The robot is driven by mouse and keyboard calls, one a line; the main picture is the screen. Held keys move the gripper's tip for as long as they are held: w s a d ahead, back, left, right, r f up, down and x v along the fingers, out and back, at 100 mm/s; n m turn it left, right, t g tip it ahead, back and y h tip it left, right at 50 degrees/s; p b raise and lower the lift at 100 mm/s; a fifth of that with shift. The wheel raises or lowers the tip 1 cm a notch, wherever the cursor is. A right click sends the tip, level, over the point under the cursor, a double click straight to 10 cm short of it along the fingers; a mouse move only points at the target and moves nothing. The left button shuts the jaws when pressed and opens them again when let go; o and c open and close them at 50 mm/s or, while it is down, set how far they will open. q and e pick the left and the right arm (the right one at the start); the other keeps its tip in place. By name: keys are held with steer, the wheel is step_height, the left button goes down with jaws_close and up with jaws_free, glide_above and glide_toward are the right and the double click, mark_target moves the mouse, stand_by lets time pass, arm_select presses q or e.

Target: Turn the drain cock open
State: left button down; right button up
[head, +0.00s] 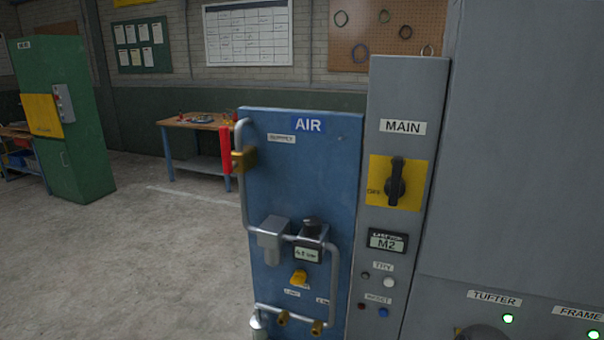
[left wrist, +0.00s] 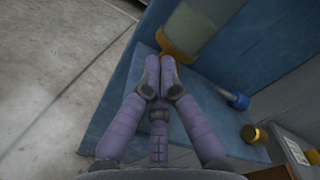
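Neither gripper shows in the head view.
A red handle (head: 225,150) sticks out left of the panel. A grey cabinet with the main switch (head: 396,183) adjoins it on the right. A brass fitting (left wrist: 250,133) sits right of my fingers. The concrete floor (head: 140,250) on the left is clear.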

arm_select(q)
steer(key=shift+r, duration=0.15)
steer(key=shift+s+a, duration=0.15)
steer(key=shift+s, duration=0.15)
steer(key=p+v, duration=0.2)
steer(key=v, duration=0.3)
steer(key=shift+s+a+r, duration=0.1)
steer(key=shift+a, duration=0.15)
steer(key=shift+d, duration=0.1)
